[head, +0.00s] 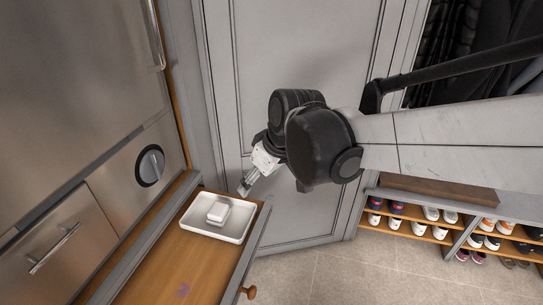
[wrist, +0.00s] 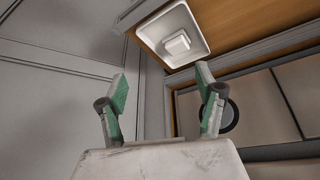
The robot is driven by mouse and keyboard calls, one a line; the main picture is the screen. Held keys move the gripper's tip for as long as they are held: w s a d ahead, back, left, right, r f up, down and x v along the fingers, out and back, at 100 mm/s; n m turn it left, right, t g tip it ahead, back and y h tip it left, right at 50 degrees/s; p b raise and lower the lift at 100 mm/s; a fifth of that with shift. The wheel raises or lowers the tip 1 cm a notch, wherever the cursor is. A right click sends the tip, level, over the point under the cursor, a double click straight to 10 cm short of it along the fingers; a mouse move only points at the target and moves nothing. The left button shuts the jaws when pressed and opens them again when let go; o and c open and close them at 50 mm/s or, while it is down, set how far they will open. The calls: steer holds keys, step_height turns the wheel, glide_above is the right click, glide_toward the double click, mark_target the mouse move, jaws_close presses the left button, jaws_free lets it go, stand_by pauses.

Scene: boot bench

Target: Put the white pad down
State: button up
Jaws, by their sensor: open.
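The white pad (head: 217,211) is a small rounded block lying inside a shallow white tray (head: 238,238). In the wrist view the pad (wrist: 177,43) shows near the top, within the tray (wrist: 146,37). My gripper (head: 244,189) is open and empty, up and to the right of the pad in the head view, apart from it. In the wrist view my gripper (wrist: 161,79) has its two green-padded fingers spread wide with nothing between them. The pad lies beyond the fingertips.
A steel appliance with a dial (head: 150,165) stands at left. A grey door (head: 300,215) is behind my gripper. Shoe shelves (head: 410,237) stand at right. Tiled floor (head: 340,275) is clear.

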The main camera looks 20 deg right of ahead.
steer(key=s+d+r+m+t+h, duration=0.2)
steer(key=s+d+m, duration=0.4)
steer(key=s, duration=0.7)
steer(key=shift+d+r, duration=0.15)
steer(key=shift+d, duration=0.35)
steer(key=shift+o, duration=0.3)
stand_by(0.5)
steer(key=n+g+y, duration=0.1)
steer(key=n+g, duration=0.5)
steer(key=n, duration=0.5)
glide_above(218, 209)
steer(key=d, duration=0.2)
step_height(218, 209, down, 10)
steer(key=f, duration=0.4)
steer(key=a+f+b, duration=0.1)
steer(key=f, duration=0.3)
steer(key=a+f, duration=0.1)
steer(key=f, duration=0.4)
steer(key=shift+b, duration=0.4)
steer(key=c, duration=1.3)
steer(key=shift+r, duration=0.1)
